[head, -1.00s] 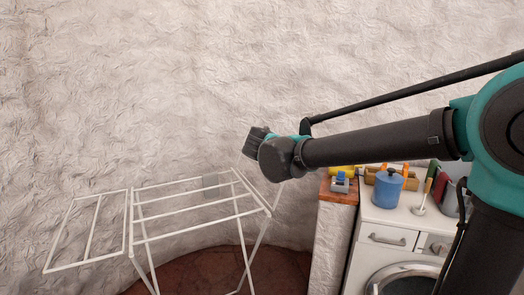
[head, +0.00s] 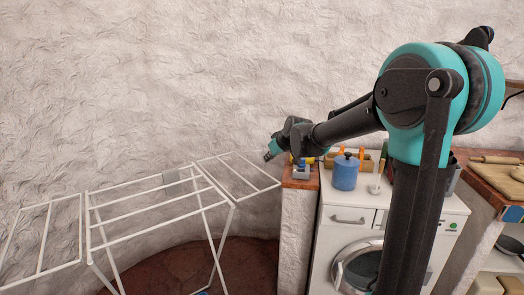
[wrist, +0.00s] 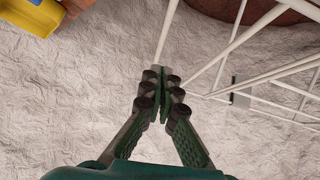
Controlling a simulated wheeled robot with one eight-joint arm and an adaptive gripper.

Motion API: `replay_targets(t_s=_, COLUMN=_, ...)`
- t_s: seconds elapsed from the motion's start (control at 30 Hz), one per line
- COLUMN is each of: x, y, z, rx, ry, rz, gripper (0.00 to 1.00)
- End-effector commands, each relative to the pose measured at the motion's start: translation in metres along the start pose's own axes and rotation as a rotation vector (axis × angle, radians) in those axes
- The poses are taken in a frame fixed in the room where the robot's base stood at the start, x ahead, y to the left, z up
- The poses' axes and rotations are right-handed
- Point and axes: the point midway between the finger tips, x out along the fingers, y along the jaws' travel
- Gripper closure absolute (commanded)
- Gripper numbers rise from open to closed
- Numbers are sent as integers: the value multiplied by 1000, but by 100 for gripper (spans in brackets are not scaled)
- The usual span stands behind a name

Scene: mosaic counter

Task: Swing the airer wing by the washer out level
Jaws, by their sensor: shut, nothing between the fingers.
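The white wire airer (head: 88,225) stands at the left of the head view. Its wing by the washer (head: 257,168) reaches out to the right, about level with the middle rack. The white washer (head: 352,218) stands right of it. My gripper (head: 268,156) is above the wing's outer end, shut and empty. In the wrist view the shut fingertips (wrist: 165,82) are close to a white wing bar (wrist: 166,32); I cannot tell whether they touch it. The far wing (head: 44,238) is also out at the left.
A narrow pillar with a wooden top (head: 300,181) stands between airer and washer. A blue canister (head: 345,172) and other small items stand on top. A yellow item (wrist: 28,17) shows in the wrist view. A textured wall (head: 130,80) is behind.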

Motion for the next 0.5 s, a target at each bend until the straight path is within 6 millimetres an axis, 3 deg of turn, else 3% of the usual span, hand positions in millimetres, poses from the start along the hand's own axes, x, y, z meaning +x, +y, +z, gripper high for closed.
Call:
replay_targets(t_s=0.2, x=24, y=11, z=24, rx=118, ry=0, rz=-115, gripper=100)
replay_targets(t_s=0.5, x=45, y=13, z=44, rx=216, ry=-1, rz=-214, gripper=100)
